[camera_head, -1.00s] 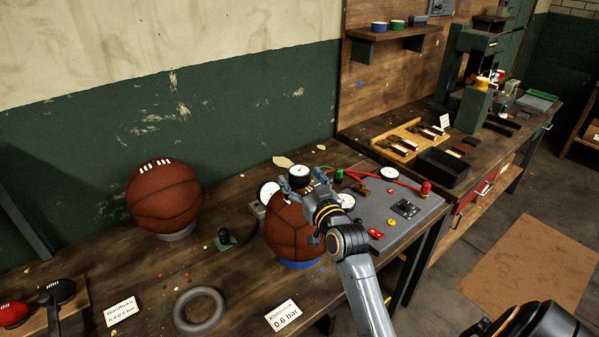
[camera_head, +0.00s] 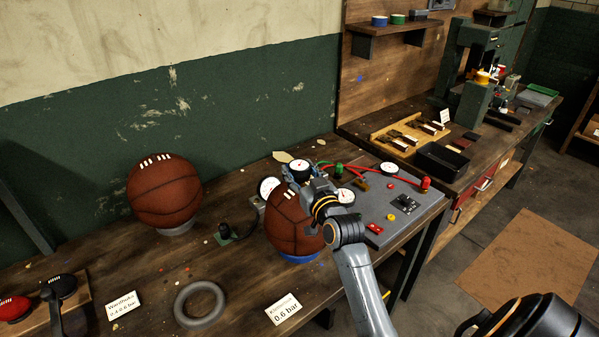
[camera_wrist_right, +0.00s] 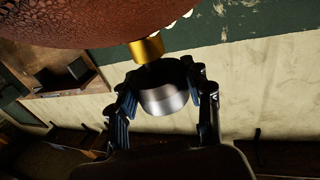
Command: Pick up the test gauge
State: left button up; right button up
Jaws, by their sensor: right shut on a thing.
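The test gauge, a round gauge with a white dial (camera_head: 299,166), shows just above the brown laced ball (camera_head: 292,228) on the blue ring. My right gripper (camera_head: 308,182) is shut on it. In the right wrist view, the fingers (camera_wrist_right: 162,98) close around its silver cylindrical body (camera_wrist_right: 161,99). Its brass fitting (camera_wrist_right: 147,50) points up in that picture, close to the ball's leather; I cannot tell whether they touch. The gripper and wrist hide part of the ball in the head view. My left gripper is out of view.
Other dials stand left (camera_head: 268,188) and right (camera_head: 345,196) of the gripper. A grey panel (camera_head: 376,226) with a red hose is at right. Another ball (camera_head: 164,192) sits at left. A grey ring (camera_head: 200,304) and cards lie in front.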

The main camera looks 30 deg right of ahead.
notch_tip(320, 180, up, 3)
jog(key=shift+f+b, duration=0.1)
jog(key=shift+b, duration=0.65)
jog(key=s+a+r+p, duration=0.4)
jog(key=s+a+r, duration=0.3)
jog(key=s+r, duration=0.4)
notch_tip(320, 180, down, 9)
jog(key=b, duration=0.5)
jog(key=shift+s+a, duration=0.15)
jog(key=shift+s, duration=0.3)
